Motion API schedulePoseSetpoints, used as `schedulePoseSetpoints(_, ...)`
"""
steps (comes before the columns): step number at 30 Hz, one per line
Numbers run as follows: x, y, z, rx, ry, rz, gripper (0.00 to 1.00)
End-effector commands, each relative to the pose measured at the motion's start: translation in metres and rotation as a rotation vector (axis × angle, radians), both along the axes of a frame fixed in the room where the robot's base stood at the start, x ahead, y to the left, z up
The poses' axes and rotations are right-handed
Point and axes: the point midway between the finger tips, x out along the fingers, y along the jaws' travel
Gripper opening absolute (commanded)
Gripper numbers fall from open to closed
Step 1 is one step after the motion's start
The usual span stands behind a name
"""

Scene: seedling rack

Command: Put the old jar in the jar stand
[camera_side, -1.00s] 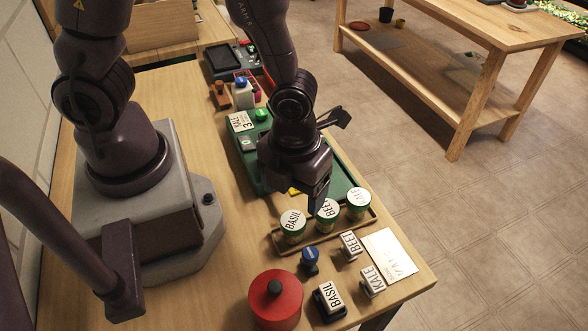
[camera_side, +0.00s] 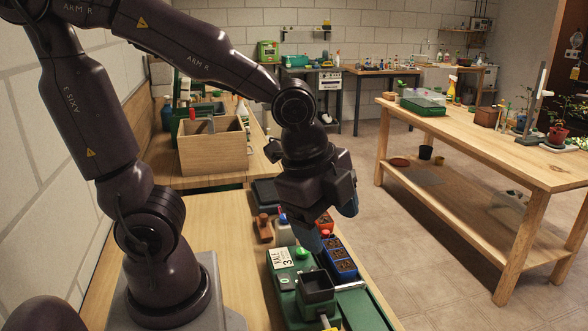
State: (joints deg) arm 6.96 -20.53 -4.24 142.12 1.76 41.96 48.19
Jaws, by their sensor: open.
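No jar or jar stand can be made out in the current side view, so I cannot tell which jar is the old one. The labelled jars and their holder seen earlier lie outside the picture. My gripper (camera_side: 331,222) points down with its fingers apart. It hangs above the far end of the green tray (camera_side: 371,308), near the blue seedling block (camera_side: 340,257). Nothing shows between its fingers. Part of the area behind it is hidden.
A white KALE 3 card (camera_side: 282,258) and a dark square pot (camera_side: 317,285) are at the green tray. A wooden box (camera_side: 212,153) stands farther back at left. Another wooden table (camera_side: 520,155) stands at right across open floor.

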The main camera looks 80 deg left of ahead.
Motion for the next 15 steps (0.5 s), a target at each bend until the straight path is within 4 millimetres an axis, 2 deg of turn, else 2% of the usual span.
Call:
schedulePoseSetpoints(1, -0.005, 0.010, 0.017, -0.056, -0.047, 0.178, 0.73)
schedulePoseSetpoints(3, -0.013, 0.021, 0.034, -0.141, -0.090, 0.413, 0.73)
schedulePoseSetpoints(6, -0.024, 0.031, 0.052, -0.254, -0.137, 0.682, 0.73)
schedulePoseSetpoints(10, -0.035, 0.039, 0.064, -0.355, -0.169, 0.898, 0.73)
schedulePoseSetpoints(15, -0.039, 0.042, 0.068, -0.397, -0.178, 0.984, 0.73)
